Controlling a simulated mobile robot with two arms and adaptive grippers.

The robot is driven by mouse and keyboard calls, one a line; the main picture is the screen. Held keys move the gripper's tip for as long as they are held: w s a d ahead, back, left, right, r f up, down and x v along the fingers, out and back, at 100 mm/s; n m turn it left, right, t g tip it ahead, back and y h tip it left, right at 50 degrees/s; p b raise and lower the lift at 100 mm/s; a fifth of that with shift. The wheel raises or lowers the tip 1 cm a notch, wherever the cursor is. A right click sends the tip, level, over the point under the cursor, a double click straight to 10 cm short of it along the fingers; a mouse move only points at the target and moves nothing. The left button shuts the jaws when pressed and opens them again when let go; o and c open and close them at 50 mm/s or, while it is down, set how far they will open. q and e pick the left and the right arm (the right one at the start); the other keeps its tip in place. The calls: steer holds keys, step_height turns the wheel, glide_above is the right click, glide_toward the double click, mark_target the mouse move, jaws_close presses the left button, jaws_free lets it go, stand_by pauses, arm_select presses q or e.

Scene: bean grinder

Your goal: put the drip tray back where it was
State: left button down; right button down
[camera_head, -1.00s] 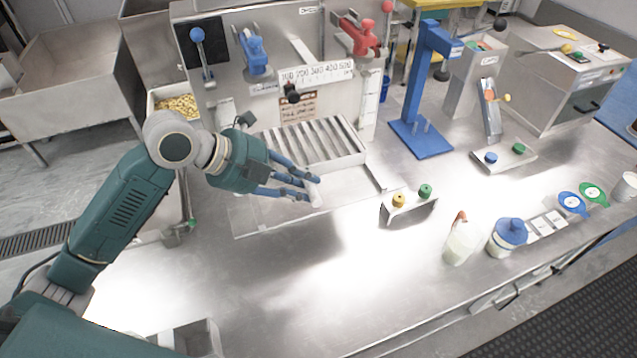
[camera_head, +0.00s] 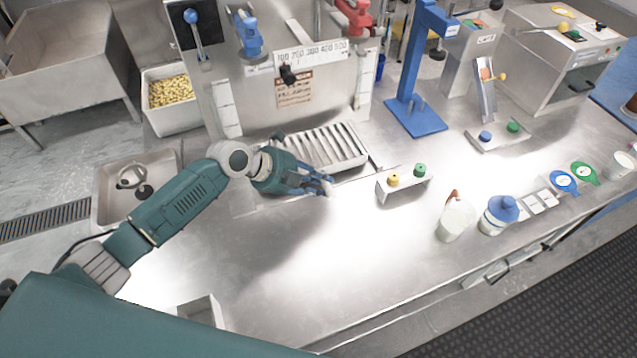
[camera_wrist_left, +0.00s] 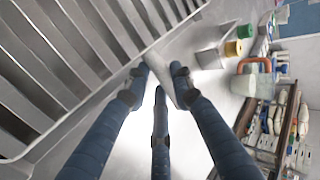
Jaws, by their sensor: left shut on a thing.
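The drip tray (camera_head: 362,163) is a metal tray with parallel slats, in front of the grinder's upright panel. It also shows large at the left of the left wrist view (camera_wrist_left: 98,112). My left gripper (camera_head: 328,185) is at the tray's front side. In the left wrist view its blue fingers (camera_wrist_left: 163,78) are closed around a pale narrow part at the tray's edge, which looks like its handle. The fingers hide most of that part. I cannot tell whether the tray rests on the counter or is slightly raised. My right gripper is not in view.
A small stand with a yellow and a green knob (camera_head: 405,188) is close right of the gripper. A blue stand (camera_head: 415,117) is behind it. A white jug (camera_head: 455,222) and a blue-lidded jar (camera_head: 497,218) stand further right. The front counter (camera_head: 330,270) is clear.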

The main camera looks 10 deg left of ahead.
arm_select(q)
steer(key=shift+f, duration=0.7)
steer(key=c, duration=1.5)
jaws_free()
steer(key=shift+f, duration=0.15)
